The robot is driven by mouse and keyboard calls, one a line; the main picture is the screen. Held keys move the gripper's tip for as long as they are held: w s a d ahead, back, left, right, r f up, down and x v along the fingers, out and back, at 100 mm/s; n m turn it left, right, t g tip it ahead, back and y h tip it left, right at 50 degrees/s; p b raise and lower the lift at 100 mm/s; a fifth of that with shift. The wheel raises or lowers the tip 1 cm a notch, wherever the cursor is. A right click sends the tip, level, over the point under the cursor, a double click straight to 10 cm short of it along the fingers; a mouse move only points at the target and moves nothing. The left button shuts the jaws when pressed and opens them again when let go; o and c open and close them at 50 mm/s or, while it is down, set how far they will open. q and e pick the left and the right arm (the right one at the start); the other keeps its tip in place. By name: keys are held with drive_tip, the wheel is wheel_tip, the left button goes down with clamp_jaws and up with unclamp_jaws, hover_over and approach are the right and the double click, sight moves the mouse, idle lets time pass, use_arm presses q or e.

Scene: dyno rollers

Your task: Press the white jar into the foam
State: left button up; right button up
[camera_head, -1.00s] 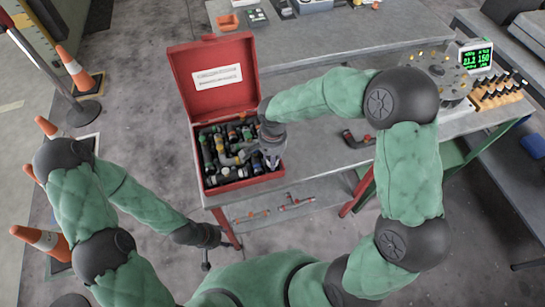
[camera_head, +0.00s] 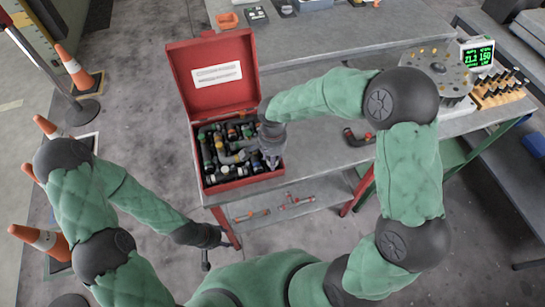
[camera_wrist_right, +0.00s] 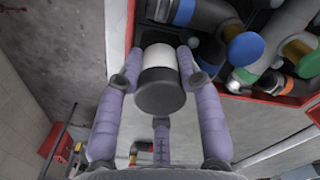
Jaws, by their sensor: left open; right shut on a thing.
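A white jar (camera_wrist_right: 159,57) with a dark end sits between the fingers of my right gripper (camera_wrist_right: 160,82) in the right wrist view. The right gripper is shut on it. In the head view this gripper (camera_head: 271,158) is at the right side of the open red case (camera_head: 236,185), and the jar is hard to make out there. The case's dark foam (camera_head: 209,181) is mostly covered by fittings; whether the jar touches it cannot be told. My left gripper (camera_head: 220,255) is open and empty, low beside the table's front left corner.
The case lid (camera_head: 213,77) stands open at the back. Several pipe fittings (camera_wrist_right: 208,20) with coloured ends lie close beside the jar. A loose fitting (camera_head: 358,138) lies on the table to the right. A round holder (camera_head: 438,78) and a green-lit display (camera_head: 478,57) stand further right.

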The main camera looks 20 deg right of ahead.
drive_tip(key=shift+f+b, duration=0.3)
